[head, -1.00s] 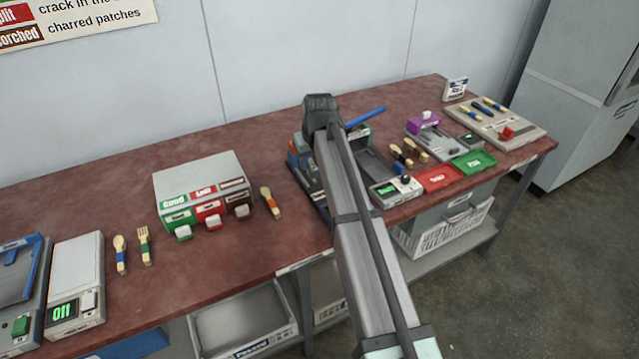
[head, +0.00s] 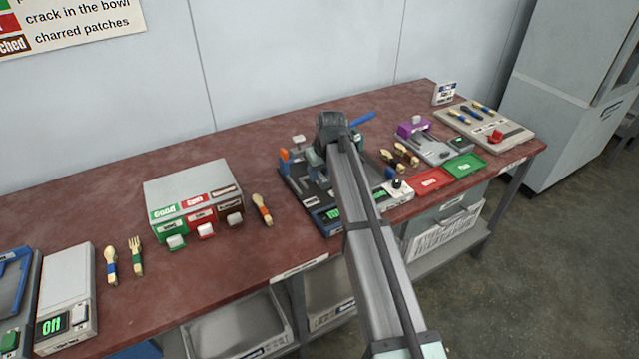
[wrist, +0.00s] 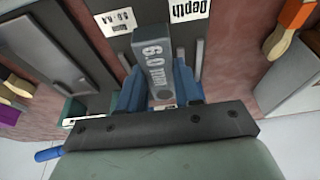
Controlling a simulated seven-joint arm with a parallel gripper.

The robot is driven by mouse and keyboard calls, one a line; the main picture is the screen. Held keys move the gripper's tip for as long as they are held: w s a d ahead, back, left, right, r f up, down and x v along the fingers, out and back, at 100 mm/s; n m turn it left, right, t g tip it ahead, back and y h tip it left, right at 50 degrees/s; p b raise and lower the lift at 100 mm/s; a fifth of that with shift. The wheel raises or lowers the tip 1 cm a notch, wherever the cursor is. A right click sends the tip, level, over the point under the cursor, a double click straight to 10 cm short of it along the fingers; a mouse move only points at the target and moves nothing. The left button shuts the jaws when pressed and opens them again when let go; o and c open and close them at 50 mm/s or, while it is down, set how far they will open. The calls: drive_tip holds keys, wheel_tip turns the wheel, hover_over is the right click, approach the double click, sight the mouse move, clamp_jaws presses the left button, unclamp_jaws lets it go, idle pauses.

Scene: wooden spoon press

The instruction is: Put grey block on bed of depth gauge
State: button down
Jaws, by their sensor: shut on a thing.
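My gripper (wrist: 160,92) is shut on the grey block (wrist: 151,58), a flat bar marked "6.0 mm", with a blue finger on each side. The block sticks out ahead of the fingers, above the dark surface of the depth gauge (wrist: 222,45), which bears a "Depth" label. I cannot tell whether the block touches it. In the head view the depth gauge (head: 330,229) has a blue front and a green display, partly behind my arm. The fingers and block are not clear there.
A grey box with coloured labels (head: 192,178) and a wooden spoon (head: 262,210) lie left of the gauge. To the right are several utensils, a red tray (head: 431,182), a green tray (head: 465,166) and a purple-topped device (head: 412,130). Bare tabletop shows behind the box.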

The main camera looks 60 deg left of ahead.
drive_tip(key=shift+f, duration=2.1)
drive_tip(key=shift+f, duration=0.15)
drive_tip(key=c, duration=0.8)
unclamp_jaws()
drive_tip(key=v, duration=1.2)
